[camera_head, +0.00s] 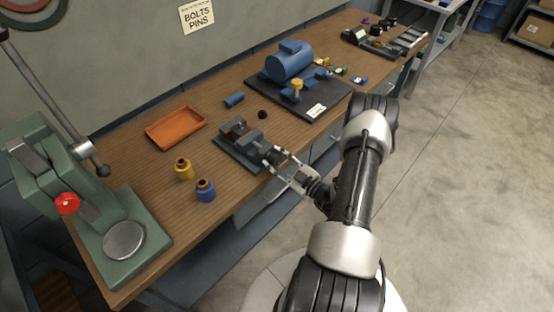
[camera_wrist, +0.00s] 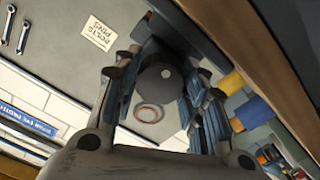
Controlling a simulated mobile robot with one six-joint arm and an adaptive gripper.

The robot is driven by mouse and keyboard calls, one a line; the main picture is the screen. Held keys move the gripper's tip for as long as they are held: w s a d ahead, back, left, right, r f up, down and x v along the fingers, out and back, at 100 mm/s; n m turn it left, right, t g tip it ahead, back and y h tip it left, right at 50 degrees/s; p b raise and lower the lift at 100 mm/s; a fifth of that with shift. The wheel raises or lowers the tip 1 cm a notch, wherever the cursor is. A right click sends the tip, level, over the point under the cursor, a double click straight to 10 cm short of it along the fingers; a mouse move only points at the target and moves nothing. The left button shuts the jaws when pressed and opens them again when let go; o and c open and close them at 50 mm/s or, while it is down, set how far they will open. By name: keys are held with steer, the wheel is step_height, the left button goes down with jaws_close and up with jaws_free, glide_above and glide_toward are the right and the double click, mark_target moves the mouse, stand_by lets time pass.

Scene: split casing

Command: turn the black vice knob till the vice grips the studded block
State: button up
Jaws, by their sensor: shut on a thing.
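The grey vice (camera_head: 228,154) sits near the front edge of the wooden bench in the head view. A small brownish piece (camera_head: 238,129) shows between its jaws, perhaps the studded block; its studs and any gap to the jaws are too small to tell. My gripper (camera_head: 280,160) reaches the front end of the vice from the right and is shut on the black knob, which it mostly hides there. In the wrist view the round dark knob (camera_wrist: 160,84) lies between the two fingers of my gripper (camera_wrist: 163,92).
An orange tray (camera_head: 175,128), a yellow bottle (camera_head: 183,169) and a blue bottle (camera_head: 205,190) stand left of the vice. A green press (camera_head: 120,240) fills the near left. A blue motor on a dark plate (camera_head: 325,115) stands behind. A small dark ball (camera_head: 262,114) lies nearby.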

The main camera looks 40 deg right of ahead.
stand_by(0.3)
steer(key=o, duration=1.1)
steer(key=shift+c, duration=0.2)
steer(key=s+d, duration=0.1)
steer(key=s, duration=1.1)
